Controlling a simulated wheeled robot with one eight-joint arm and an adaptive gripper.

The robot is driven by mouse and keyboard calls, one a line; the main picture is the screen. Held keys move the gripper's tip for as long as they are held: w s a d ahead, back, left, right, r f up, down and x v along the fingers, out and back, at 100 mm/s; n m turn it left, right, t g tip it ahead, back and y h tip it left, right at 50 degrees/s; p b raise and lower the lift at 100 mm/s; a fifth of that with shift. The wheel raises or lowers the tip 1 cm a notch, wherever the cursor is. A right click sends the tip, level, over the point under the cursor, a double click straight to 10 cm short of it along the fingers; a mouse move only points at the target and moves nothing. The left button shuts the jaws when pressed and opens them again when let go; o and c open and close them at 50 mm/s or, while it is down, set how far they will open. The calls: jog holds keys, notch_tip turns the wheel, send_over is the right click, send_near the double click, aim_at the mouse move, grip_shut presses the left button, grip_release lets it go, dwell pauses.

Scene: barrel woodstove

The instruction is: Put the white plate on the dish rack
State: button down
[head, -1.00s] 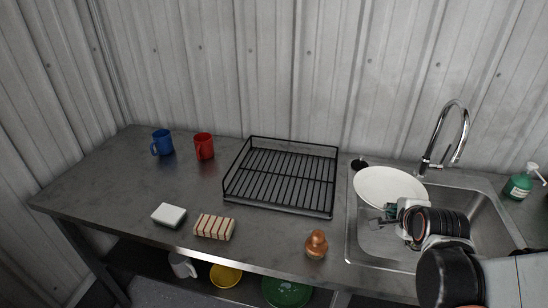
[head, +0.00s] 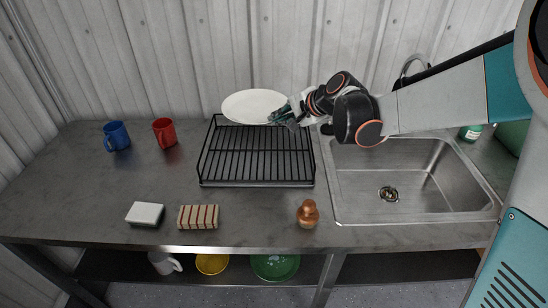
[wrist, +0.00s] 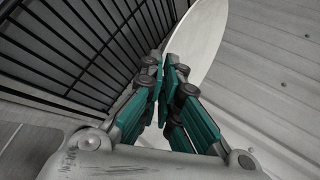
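The white plate (head: 252,106) is held in the air above the back edge of the black wire dish rack (head: 258,184) in the head view. My gripper (head: 281,117) is shut on the plate's right edge. In the wrist view the plate (wrist: 198,38) extends up beyond the teal fingers (wrist: 162,84), which are closed together on its near edge. The rack's bars (wrist: 75,45) fill the upper left of that view. The rack looks empty. Whether the plate touches the rack's back rail is unclear.
A blue mug (head: 117,136) and a red mug (head: 165,133) stand left of the rack. A white-topped sponge (head: 145,213), a striped block (head: 198,217) and a copper shaker (head: 308,213) are in front. The sink (head: 395,165) is at right. A ribbed wall stands close behind.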

aim_at(279, 165)
notch_tip(279, 165, down, 16)
jog(key=b, duration=0.5)
jog(key=shift+r, duration=0.3)
jog(key=c, duration=2.2)
grip_release()
jog(key=shift+o, duration=0.6)
jog(key=s+d+r+n+h+p, duration=0.2)
jog(key=s+d+r, duration=0.4)
jog(key=s, duration=0.4)
jog(key=s+d+r+n+h+p, duration=0.25)
jog(key=s+d+r, duration=0.25)
jog(key=s+r, duration=0.45)
jog(key=s+d+n+h, duration=0.1)
jog(key=s+d+n, duration=0.1)
jog(key=s, duration=0.4)
jog(key=s+d+n+h, duration=0.1)
jog(key=s+d+n, duration=0.2)
jog(key=s, duration=0.4)
jog(key=shift+s+f+b, duration=0.25)
jog(key=shift+f+b, duration=0.1)
jog(key=shift+f, duration=0.1)
